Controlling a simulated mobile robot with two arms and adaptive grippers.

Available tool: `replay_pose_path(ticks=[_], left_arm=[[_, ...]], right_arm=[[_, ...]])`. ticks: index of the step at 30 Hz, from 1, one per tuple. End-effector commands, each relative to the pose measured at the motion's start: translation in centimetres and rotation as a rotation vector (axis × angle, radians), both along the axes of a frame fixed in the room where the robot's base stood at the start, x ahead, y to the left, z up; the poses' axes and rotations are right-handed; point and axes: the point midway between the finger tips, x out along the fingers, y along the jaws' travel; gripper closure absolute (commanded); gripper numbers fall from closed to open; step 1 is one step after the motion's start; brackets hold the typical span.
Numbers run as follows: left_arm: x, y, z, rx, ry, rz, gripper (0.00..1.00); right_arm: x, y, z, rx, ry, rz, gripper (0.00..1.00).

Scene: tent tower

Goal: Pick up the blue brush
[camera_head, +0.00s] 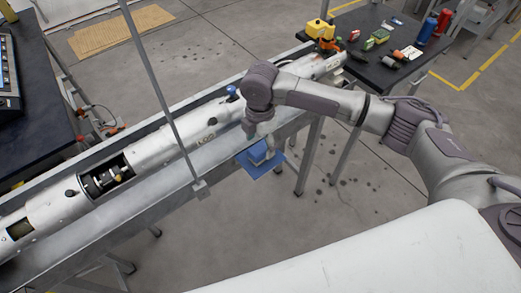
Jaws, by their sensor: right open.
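I cannot surely identify the blue brush. A blue object (258,150) sits on a flat blue piece (260,168) at the near edge of the long bench; it is too small to tell if it is the brush. My right gripper (251,136) points down just above and beside this blue object. It is open, with nothing seen between its fingers, though they are small and partly blurred into the bench. A blue knob-like part (232,90) stands on the white tube, left of my right arm's wrist. My left gripper is not in view.
A long white tube (165,148) lies along the bench, with a thin grey post (160,85) in front. A dark table (372,68) at the upper right holds a yellow container (318,28), a blue can (427,31), a red can (443,22) and small items.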

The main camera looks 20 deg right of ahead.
Motion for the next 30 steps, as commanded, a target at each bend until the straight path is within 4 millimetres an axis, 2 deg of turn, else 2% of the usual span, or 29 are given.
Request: replay_pose_path(ticks=[4, 9, 17, 27, 29, 30], left_arm=[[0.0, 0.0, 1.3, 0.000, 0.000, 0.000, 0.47], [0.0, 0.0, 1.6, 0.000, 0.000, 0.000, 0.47], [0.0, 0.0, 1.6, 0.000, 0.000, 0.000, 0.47], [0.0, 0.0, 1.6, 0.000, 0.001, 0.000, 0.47], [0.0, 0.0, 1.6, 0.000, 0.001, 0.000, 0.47], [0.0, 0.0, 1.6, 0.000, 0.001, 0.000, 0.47]], right_arm=[[0.6, -0.3, -2.0, -0.003, 0.004, -0.002, 0.27], [0.6, -0.3, -4.1, -0.002, 0.001, -0.001, 0.27], [0.6, -0.3, -4.5, -0.002, -0.001, 0.000, 0.27], [0.6, -0.3, -4.5, -0.001, 0.000, 0.000, 0.82], [0.6, -0.3, -4.5, -0.001, 0.000, 0.000, 0.92], [0.6, -0.3, -4.5, -0.001, 0.000, 0.000, 0.93]])
